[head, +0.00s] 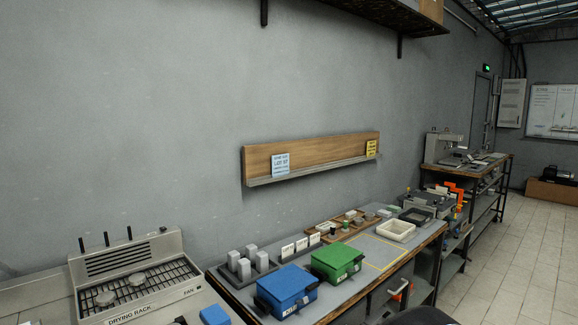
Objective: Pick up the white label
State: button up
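Several small white labels stand upright in a row on the bench, behind the blue and green boxes. The left one (287,251) has dark print that is too small to read surely. A middle white label (301,244) and a right white label (314,239) stand beside it. I cannot tell which one the task means. A pale blue printed card (281,165) and a yellow card (371,148) stand on the wall ledge. My gripper is not recognisable in this view.
A blue box (288,286) and a green box (338,260) stand in front of the labels. Grey blocks (244,268) stand to their left. A white tray (396,230) is at the right. A drying rack (135,280) fills the lower left. Tiled floor (525,250) is clear.

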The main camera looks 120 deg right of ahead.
aim_at(301, 244)
jog(key=z, duration=3.9)
jog(key=l+u, duration=0.2)
jog(key=l, duration=0.8)
jog(key=k+l+u, duration=0.1)
jog(key=l+u, duration=0.15)
jog(key=l, duration=0.75)
